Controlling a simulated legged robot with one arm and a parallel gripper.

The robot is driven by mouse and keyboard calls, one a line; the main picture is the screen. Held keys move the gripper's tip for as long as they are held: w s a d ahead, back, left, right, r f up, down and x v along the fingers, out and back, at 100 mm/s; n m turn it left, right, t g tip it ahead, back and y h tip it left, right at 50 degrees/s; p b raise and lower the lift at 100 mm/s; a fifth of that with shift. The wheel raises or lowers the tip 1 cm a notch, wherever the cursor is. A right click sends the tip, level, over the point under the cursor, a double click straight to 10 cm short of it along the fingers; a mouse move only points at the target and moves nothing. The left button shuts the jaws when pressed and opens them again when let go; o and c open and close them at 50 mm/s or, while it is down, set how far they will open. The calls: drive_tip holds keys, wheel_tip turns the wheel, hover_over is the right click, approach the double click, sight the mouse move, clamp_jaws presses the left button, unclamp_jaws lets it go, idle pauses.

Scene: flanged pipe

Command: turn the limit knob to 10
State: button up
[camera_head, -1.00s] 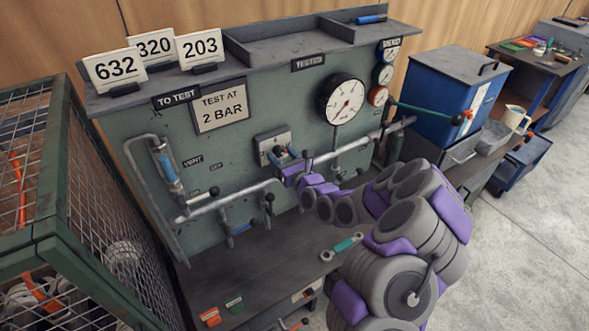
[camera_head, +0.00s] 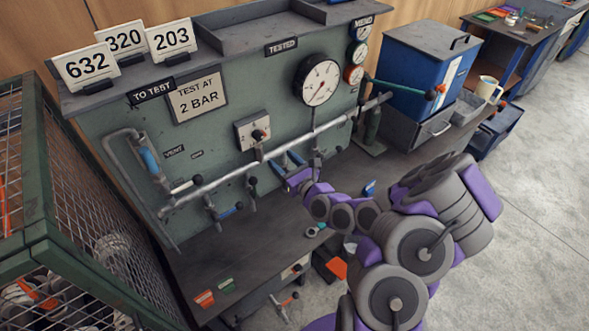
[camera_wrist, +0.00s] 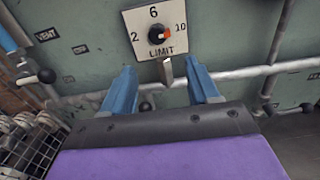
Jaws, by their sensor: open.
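A grey pipe (camera_head: 225,172) runs across the panel below the plate, with valve handles under it. A round gauge (camera_head: 318,80) is up to the right. A wire cage (camera_head: 90,230) stands at the left. The bench top (camera_head: 230,255) has clear room in front of the panel.

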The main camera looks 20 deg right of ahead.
drive_tip(key=shift+p+v, duration=2.6)
drive_tip(key=shift+p, duration=0.6)
drive_tip(key=s+a+f+n+g, duration=0.2)
drive_tip(key=a+n+g, duration=0.45)
drive_tip(key=n, duration=0.65)
drive_tip(key=s+d+r+n+g+h, duration=0.3)
drive_tip(key=s+r+n+g, duration=0.3)
drive_tip(key=s, duration=0.3)
drive_tip(key=s+d+r+n+g+h, duration=0.3)
drive_tip(key=s+r+n, duration=0.3)
drive_tip(key=s+n, duration=0.15)
drive_tip(key=s+a+r+n+g, duration=0.1)
drive_tip(key=s+a+r+n, duration=0.1)
drive_tip(key=s, duration=0.7)
drive_tip(key=s+a+r+n+g, duration=0.2)
drive_tip(key=s+r, duration=0.4)
drive_tip(key=s, duration=0.3)
drive_tip(key=shift+a+r+n+b, duration=0.3)
drive_tip(key=shift+a+n, duration=0.25)
drive_tip(key=shift+n, duration=0.5)
